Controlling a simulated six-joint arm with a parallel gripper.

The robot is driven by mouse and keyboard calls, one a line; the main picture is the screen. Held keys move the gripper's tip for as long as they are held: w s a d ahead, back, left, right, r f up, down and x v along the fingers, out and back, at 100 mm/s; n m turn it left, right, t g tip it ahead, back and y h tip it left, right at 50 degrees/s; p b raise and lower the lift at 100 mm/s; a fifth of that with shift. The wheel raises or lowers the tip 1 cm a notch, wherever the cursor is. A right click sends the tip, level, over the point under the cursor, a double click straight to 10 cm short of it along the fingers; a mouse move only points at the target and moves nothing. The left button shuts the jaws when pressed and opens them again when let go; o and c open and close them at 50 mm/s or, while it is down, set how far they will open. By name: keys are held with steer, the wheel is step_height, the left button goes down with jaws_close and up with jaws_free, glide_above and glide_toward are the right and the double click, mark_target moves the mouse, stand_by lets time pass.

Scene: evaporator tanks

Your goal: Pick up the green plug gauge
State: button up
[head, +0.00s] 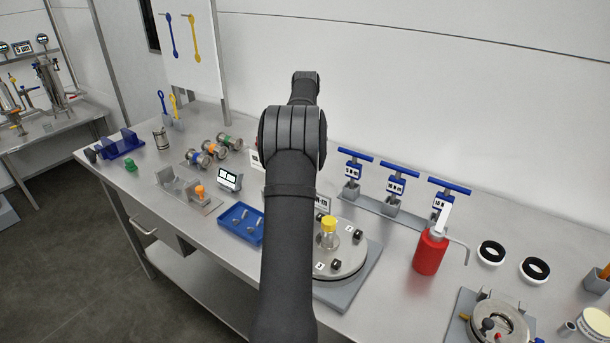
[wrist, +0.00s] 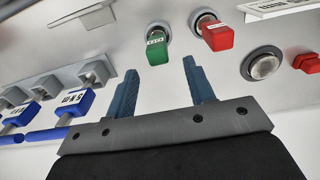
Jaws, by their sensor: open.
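The green plug gauge (wrist: 157,50) has a green block-shaped body with a white label and a metal end behind it. In the wrist view it lies just beyond and between the fingertips of my gripper (wrist: 159,67). The two blue fingers are spread apart with nothing between them. A red gauge (wrist: 216,38) of similar shape is close to its right. In the head view my arm hides the gripper, and I cannot make out the green gauge there.
Blue T-handled tools (head: 397,187) stand on a rack right of my arm, and also show at left in the wrist view (wrist: 72,103). A round plate fixture (head: 340,262), red bottle (head: 429,253) and blue tray (head: 240,223) are nearer. A round metal piece (wrist: 263,64) lies right of the red gauge.

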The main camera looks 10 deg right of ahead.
step_height(320, 180, down, 3)
steer(key=shift+r, duration=0.15)
steer(key=shift+s+a+f, duration=0.1)
steer(key=shift+s+f, duration=0.05)
steer(key=shift+f, duration=1.15)
steer(key=shift+s+a+f, duration=0.1)
steer(key=shift+s+f, duration=0.05)
steer(key=shift+f, duration=1.1)
jaws_close()
